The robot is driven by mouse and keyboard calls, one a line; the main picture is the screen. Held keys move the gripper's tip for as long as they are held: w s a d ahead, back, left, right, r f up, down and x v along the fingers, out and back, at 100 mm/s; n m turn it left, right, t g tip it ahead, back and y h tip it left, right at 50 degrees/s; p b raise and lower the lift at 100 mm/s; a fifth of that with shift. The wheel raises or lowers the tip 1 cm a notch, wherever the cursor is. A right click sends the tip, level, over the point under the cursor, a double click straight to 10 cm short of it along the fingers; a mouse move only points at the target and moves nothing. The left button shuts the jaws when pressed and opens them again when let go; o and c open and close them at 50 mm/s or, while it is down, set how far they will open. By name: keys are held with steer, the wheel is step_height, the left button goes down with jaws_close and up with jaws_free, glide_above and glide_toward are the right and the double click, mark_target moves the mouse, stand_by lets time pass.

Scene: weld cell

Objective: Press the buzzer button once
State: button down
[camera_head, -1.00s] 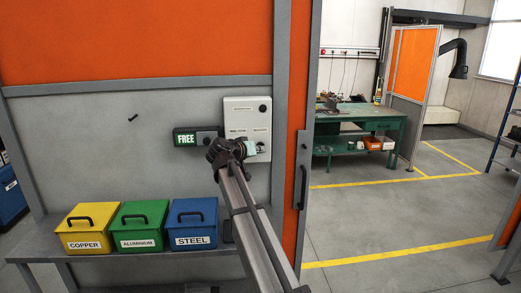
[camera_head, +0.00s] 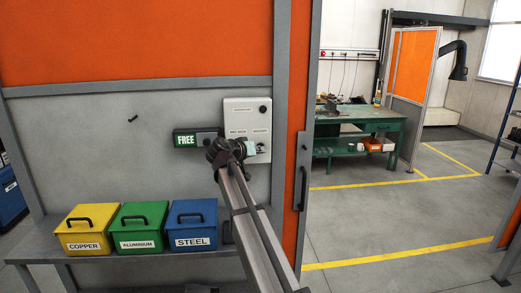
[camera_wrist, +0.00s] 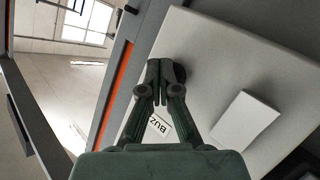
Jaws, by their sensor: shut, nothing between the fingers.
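The light grey control box (camera_head: 247,112) is fixed to the wall left of the orange door post, with dark round parts and small labels on its face. My gripper (camera_wrist: 160,72) is shut and empty, its fingertips together against or just in front of the box face in the wrist view. A label reading "BUZ" (camera_wrist: 158,124), partly covered, shows between the fingers. In the head view my wrist covers the lower left of the box.
A FREE sign (camera_head: 186,140) is left of the box. Yellow copper (camera_head: 85,245), green aluminium (camera_head: 137,243) and blue steel (camera_head: 192,241) boxes stand on a shelf below. A white raised plate (camera_wrist: 245,118) is on the box face. An open doorway is to the right.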

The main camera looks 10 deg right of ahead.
steer(key=shift+w, duration=0.15)
stand_by(0.5)
steer(key=shift+s+b, duration=0.35)
steer(key=shift+s, duration=0.5)
steer(key=s, duration=0.5)
steer(key=shift+a+b, duration=0.15)
steer(key=shift+b, duration=0.15)
stand_by(0.5)
